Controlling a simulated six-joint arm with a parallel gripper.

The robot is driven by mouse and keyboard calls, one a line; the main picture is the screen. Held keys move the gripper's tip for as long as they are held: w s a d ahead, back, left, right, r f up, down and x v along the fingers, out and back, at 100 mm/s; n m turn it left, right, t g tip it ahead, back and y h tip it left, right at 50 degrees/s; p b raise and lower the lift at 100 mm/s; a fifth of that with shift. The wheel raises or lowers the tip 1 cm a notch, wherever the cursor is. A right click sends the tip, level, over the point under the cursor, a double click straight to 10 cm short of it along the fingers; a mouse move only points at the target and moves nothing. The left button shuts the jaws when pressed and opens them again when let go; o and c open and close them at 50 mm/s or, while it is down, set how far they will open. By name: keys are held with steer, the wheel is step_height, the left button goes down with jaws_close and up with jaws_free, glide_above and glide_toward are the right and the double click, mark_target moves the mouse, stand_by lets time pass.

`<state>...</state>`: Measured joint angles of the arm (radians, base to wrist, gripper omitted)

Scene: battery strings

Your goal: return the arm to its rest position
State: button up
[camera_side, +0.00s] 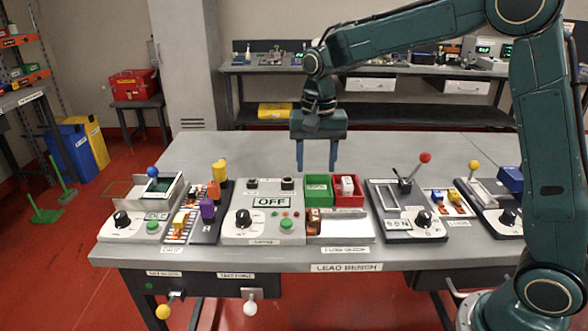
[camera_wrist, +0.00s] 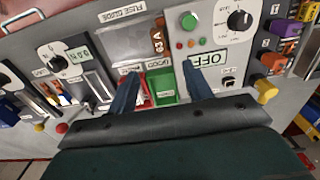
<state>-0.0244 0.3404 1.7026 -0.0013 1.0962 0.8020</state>
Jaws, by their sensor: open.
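My gripper (camera_side: 317,157) hangs above the back half of the bench, fingers pointing down, with nothing between them. It is open. In the side view it is just behind and above the green bin (camera_side: 319,187) and the red bin (camera_side: 347,192). In the wrist view the two fingers of my gripper (camera_wrist: 163,90) frame the green bin (camera_wrist: 162,86), with the red bin partly hidden by the left finger. My arm reaches in from the right side of the picture.
The lead bench (camera_side: 240,150) carries a station reading OFF (camera_side: 270,202), a coloured connector block (camera_side: 210,203), a lever with a red knob (camera_side: 425,158), and a yellow-knobbed station (camera_side: 474,165). The bench's back strip is clear. A second bench (camera_side: 365,70) stands behind.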

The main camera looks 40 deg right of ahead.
steer(key=s+r+n+t, duration=0.35)
steer(key=s+r, duration=0.45)
steer(key=s, duration=0.4)
steer(key=s+d+f+n+t, duration=0.1)
steer(key=s+n, duration=0.4)
steer(key=s, duration=0.9)
steer(key=shift+s+f+t, duration=0.15)
steer(key=shift+f+t, duration=0.1)
steer(key=shift+t, duration=0.3)
